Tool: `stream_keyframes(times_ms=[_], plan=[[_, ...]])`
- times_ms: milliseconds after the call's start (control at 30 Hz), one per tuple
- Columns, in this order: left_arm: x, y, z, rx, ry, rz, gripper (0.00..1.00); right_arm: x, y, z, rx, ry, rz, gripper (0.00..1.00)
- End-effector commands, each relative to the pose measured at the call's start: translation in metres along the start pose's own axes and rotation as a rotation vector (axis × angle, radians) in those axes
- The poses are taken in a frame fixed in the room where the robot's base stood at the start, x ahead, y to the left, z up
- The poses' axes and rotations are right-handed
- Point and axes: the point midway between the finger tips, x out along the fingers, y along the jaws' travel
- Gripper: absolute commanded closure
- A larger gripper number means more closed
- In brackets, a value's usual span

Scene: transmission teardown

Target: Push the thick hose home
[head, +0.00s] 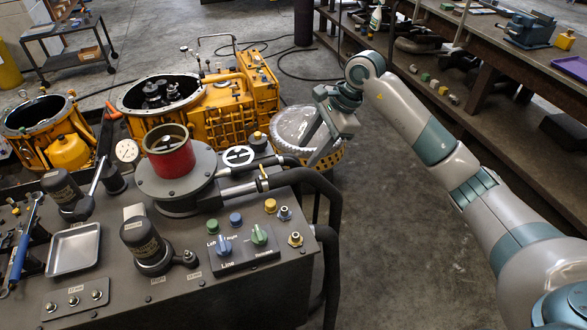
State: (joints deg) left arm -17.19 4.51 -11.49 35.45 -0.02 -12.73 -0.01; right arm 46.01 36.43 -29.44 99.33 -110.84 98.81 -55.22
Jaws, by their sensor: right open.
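The thick black hose (313,180) runs from a silver fitting (238,189) beside the round flange on the grey console. It curves over the console's right edge and hangs down. A thinner dark hose (284,160) lies just behind it. Whether the hose end is fully seated at the fitting is too small to tell. My left gripper is out of view.
The console (225,295) carries a red-collared cylinder (170,160), knobs (258,234), a black capped cylinder (146,245) and a metal tray (73,250). Yellow transmission housings (215,115) stand behind. Floor right of the console is clear.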

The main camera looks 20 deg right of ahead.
Motion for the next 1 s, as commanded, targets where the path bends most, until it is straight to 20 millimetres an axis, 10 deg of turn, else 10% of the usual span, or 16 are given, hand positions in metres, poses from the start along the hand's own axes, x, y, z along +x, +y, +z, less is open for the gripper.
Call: stream_keyframes(times_ms=[500, 1000], plan=[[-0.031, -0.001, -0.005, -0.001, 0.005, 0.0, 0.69, 0.086, 0.0, 0.001, 0.002, -0.002, 0.003, 0.59], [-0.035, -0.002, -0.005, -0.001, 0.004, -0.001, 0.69, 0.105, 0.0, 0.0, 0.0, 0.001, 0.0, 0.59]])
